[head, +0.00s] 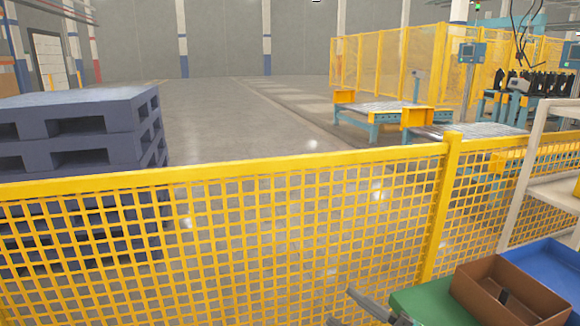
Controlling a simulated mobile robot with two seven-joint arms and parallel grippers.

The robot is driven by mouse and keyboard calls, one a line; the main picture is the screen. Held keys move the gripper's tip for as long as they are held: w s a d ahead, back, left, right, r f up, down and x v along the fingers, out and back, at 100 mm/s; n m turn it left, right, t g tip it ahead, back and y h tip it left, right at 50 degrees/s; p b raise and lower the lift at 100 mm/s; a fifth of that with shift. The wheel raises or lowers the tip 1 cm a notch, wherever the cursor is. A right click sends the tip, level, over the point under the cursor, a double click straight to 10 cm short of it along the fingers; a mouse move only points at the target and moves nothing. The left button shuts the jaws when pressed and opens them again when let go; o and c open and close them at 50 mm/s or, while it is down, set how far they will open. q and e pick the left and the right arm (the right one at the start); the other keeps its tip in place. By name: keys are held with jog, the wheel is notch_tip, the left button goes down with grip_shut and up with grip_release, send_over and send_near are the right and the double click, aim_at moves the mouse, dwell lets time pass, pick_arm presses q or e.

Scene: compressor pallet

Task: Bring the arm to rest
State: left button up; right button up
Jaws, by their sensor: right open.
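My right gripper (352,306) shows at the bottom edge of the head view, right of the middle. Its grey fingers are apart, with nothing seen between them. It is in front of the yellow mesh fence and to the left of a green surface (418,300). Most of its arm is cut off by the frame's lower edge. My left gripper is not in the head view.
A yellow mesh fence (290,167) crosses the view close ahead. A brown open box (512,290), a blue bin (545,262) and a pale rack (522,175) stand at the lower right. Blue stacked pallets (90,112) and open floor lie beyond the fence.

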jog(key=s+d+f+m+h, duration=0.2)
jog(key=s+f+m+h, duration=0.2)
jog(key=f+m, duration=0.2)
jog(key=s+d+f+m+g+h, duration=0.1)
jog(key=s+d+f+m+h, duration=0.2)
jog(key=f, duration=0.7)
jog(key=s+d+f+m+g+h, duration=0.1)
jog(key=s+d+f+m+h, duration=0.1)
jog(key=s+f+m+h, duration=0.4)
notch_tip(320, 180, down, 2)
jog(key=m+h, duration=0.1)
jog(key=m, duration=0.1)
jog(key=shift+s+d+m, duration=0.4)
jog(key=shift+w, duration=0.1)
jog(key=shift+c, duration=0.5)
